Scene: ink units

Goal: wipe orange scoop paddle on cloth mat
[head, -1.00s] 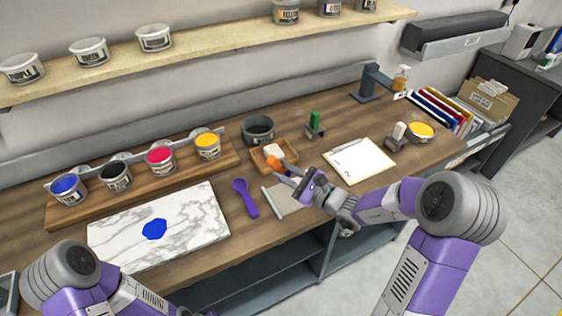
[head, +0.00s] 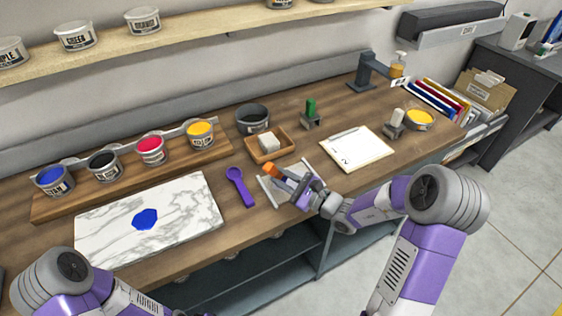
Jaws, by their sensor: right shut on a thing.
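The orange scoop (head: 271,171) is held in my right gripper (head: 287,179), which is shut on it. Its orange end sticks out to the upper left of the fingers, over the cloth mat (head: 268,193). The grey-white cloth mat lies near the table's front edge, partly hidden by my right gripper. I cannot tell whether the scoop touches the mat. My left arm shows at the lower left, but its gripper is out of the picture.
A purple scoop (head: 240,187) lies just left of the mat. A wooden tray with a white block (head: 268,143) stands behind it. A marble slab (head: 190,211) with a blue blob is at left. Open paint tubs (head: 151,150) stand behind the slab. A notepad (head: 360,149) lies to the right.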

